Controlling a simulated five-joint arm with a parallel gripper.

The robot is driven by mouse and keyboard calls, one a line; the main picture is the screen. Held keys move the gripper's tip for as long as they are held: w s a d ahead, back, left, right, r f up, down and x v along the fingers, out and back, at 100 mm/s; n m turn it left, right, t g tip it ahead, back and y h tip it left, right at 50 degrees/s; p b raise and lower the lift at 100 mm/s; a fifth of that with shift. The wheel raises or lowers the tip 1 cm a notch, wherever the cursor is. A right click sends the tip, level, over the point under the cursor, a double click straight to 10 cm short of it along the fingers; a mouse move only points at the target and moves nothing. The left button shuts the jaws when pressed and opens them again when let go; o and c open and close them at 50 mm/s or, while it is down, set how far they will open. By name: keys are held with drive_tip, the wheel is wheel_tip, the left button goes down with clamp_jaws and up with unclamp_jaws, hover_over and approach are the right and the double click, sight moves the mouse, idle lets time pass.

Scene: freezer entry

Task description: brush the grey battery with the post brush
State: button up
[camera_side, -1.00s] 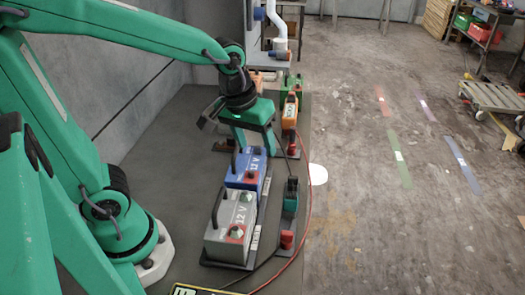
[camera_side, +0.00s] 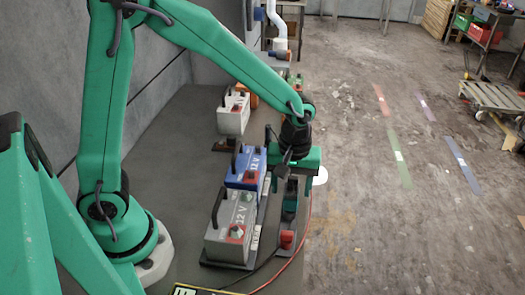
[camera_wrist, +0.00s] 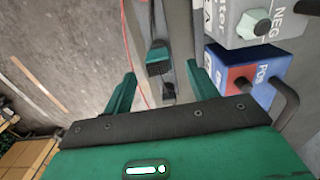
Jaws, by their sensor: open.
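A small green and black tool (camera_side: 290,203), which looks like the post brush, stands right of the batteries. In the wrist view its green block (camera_wrist: 158,60) lies between and beyond the fingers. My gripper (camera_side: 290,180) is open and empty, pointing down over this tool; it also shows in the wrist view (camera_wrist: 161,76).
The blue battery (camera_side: 243,170) stands just behind the grey one, close left of my gripper. A white battery (camera_side: 233,115) stands farther back. A red item (camera_side: 287,240) and red and black cables lie near the bench's right edge. Open floor lies to the right.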

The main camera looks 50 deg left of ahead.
sight(290, 207)
drive_tip(key=shift+f, duration=0.1)
drive_tip(key=shift+f, duration=1.2)
drive_tip(key=shift+f, duration=0.1)
drive_tip(key=shift+d+f, duration=0.1)
drive_tip(key=shift+f, duration=2.4)
drive_tip(key=shift+c, duration=0.2)
drive_tip(key=c, duration=1)
